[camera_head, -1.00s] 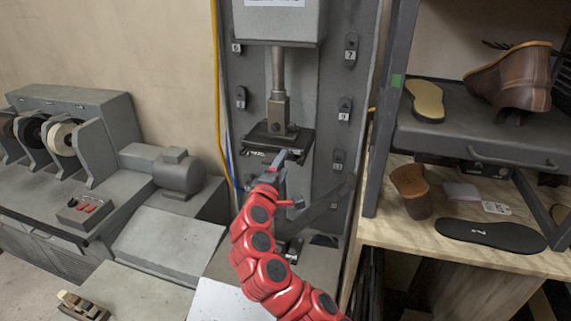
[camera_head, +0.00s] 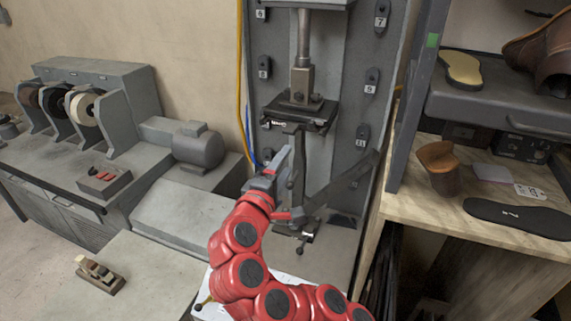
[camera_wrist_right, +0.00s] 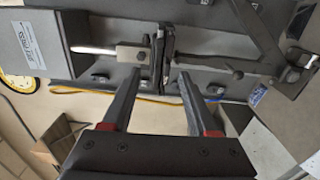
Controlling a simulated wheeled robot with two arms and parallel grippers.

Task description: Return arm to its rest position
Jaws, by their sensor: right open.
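My right arm is red and reaches up from the bottom of the head view. Its gripper (camera_head: 282,160) is in front of the press, just below and left of the dark press plate (camera_head: 290,113). In the right wrist view the two fingers of the gripper (camera_wrist_right: 155,85) are apart with nothing between them. The press column and clamped plates (camera_wrist_right: 162,55) lie beyond the fingertips. My left gripper is not in view.
A grey shelf (camera_head: 500,108) with shoes and a wooden bench (camera_head: 535,262) stand on the right. A grinding machine (camera_head: 90,80) with wheels is at the left. A lever arm (camera_head: 345,183) slants beside my gripper. A small brush-like tool (camera_head: 100,273) lies at the lower left.

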